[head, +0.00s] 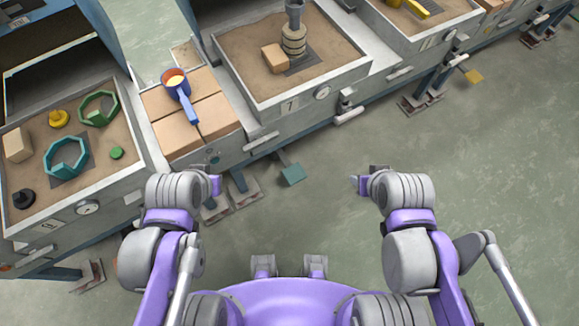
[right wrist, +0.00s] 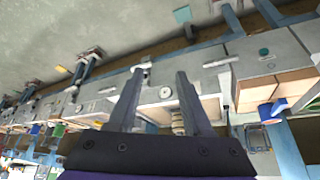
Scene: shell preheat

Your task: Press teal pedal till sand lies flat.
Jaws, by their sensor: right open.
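The teal pedal (head: 293,174) sticks out low in front of the sand bin marked 7 (head: 255,120). It also shows at the top of the right wrist view (right wrist: 182,14). Sand (head: 245,60) in that bin surrounds a tan block (head: 275,57) and a grey stacked piece (head: 294,40). My right gripper (head: 357,184) is open and empty, to the right of the pedal and apart from it; its two spread fingers (right wrist: 159,78) show in the right wrist view. My left gripper (head: 215,185) is left of the pedal; its finger gap is hidden.
A left sand bin (head: 80,203) holds green and teal rings and small pieces. Between the bins, a blue-handled pan (head: 176,85) sits on tan blocks (head: 215,115). A yellow pedal (head: 473,77) is at the right. Grey floor (head: 300,225) lies clear before me.

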